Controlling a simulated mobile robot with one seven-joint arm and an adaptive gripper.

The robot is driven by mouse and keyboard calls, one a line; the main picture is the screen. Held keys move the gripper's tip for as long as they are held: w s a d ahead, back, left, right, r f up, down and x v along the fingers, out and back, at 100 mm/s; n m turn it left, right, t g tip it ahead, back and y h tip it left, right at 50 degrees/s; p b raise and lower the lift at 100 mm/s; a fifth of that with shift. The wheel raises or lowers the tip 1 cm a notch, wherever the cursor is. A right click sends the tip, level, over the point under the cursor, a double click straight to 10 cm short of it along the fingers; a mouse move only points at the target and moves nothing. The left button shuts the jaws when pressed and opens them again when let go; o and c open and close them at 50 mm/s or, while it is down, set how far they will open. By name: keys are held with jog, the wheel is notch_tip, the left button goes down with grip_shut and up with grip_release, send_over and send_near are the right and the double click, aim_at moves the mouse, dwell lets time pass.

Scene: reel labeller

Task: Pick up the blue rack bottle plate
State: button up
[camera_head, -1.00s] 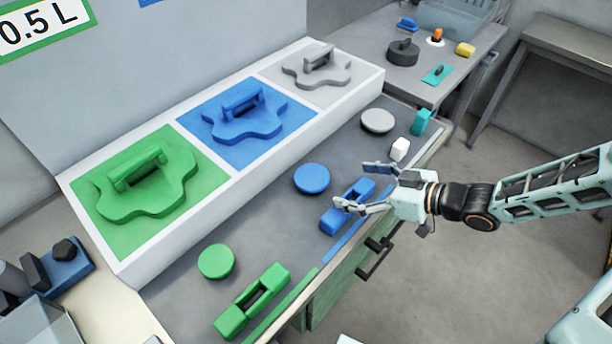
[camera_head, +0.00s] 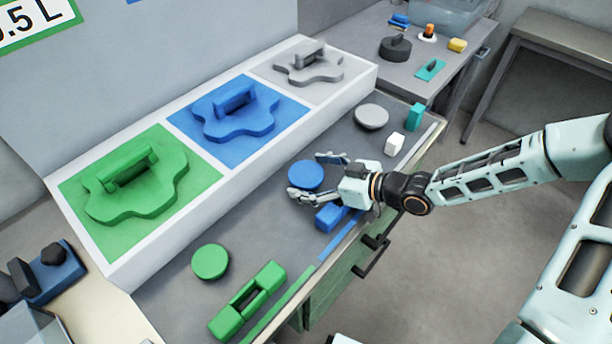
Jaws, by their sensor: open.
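The blue plate (camera_head: 238,122), lobed and with an upright bar handle (camera_head: 234,97), lies on the blue square (camera_head: 207,148) of the raised white stand. I take it to be the blue rack bottle plate. My gripper (camera_head: 305,175) is open and empty, its fingers pointing left. In the picture it is below and to the right of the blue plate, apart from it. Its fingers straddle part of a round blue disc (camera_head: 304,174) on the grey bench. I cannot tell their height above the disc. A blue block (camera_head: 329,218) is partly hidden under my gripper.
On the white stand (camera_head: 100,247), a green plate (camera_head: 133,188) is left of the blue one and a grey plate (camera_head: 309,65) right. The bench holds a green disc (camera_head: 210,261), a green block (camera_head: 247,302), a grey disc (camera_head: 371,117) and a white block (camera_head: 394,144).

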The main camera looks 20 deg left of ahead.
jog(key=shift+a+f, duration=0.15)
jog(key=shift+a, duration=0.25)
jog(key=shift+c, duration=0.4)
jog(key=c, duration=1.2)
jog(key=shift+c, duration=0.2)
